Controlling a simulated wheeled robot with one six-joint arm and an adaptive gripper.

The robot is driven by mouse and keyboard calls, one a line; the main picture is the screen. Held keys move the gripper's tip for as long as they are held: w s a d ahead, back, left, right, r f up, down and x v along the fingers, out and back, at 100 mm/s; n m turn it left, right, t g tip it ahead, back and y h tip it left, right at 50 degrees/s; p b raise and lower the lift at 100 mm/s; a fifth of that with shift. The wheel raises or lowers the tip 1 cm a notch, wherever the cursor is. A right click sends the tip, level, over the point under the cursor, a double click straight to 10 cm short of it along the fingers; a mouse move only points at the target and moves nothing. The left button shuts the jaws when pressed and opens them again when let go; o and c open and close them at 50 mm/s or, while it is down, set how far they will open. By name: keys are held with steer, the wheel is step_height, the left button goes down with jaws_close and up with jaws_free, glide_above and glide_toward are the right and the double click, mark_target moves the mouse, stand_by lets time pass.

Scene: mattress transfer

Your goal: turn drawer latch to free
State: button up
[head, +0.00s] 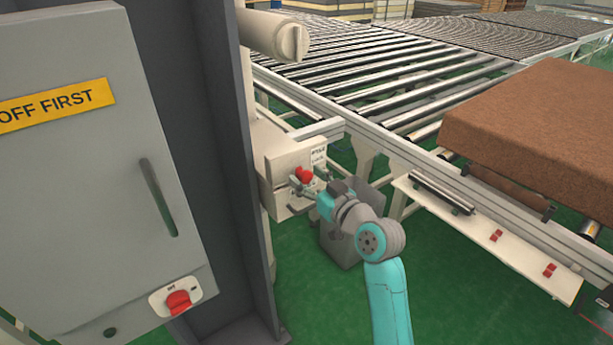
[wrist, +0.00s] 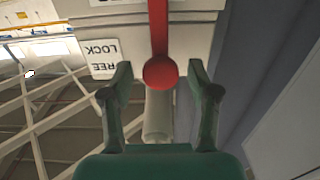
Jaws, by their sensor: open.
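The red drawer latch (head: 304,174) is on the front of a cream drawer housing (head: 283,163). In the wrist view the latch (wrist: 158,32) is a straight red bar ending in a round knob, running down from the top of the picture. My gripper (wrist: 160,72) is open, with one finger on each side of the knob and a visible gap at both sides. In the head view my gripper (head: 304,187) is right at the latch. A label (wrist: 103,59) beside the latch reads FREE and LOCK, upside down in the wrist view.
A grey cabinet (head: 90,190) with a red switch (head: 178,302) and a dark post (head: 205,130) stand at left. A grey bin (head: 342,245) is below my wrist. A roller conveyor (head: 390,85) and a brown mattress (head: 550,125) lie behind and right.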

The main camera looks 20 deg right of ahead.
steer(key=shift+w+a, duration=0.2)
steer(key=shift+w, duration=0.25)
jaws_close()
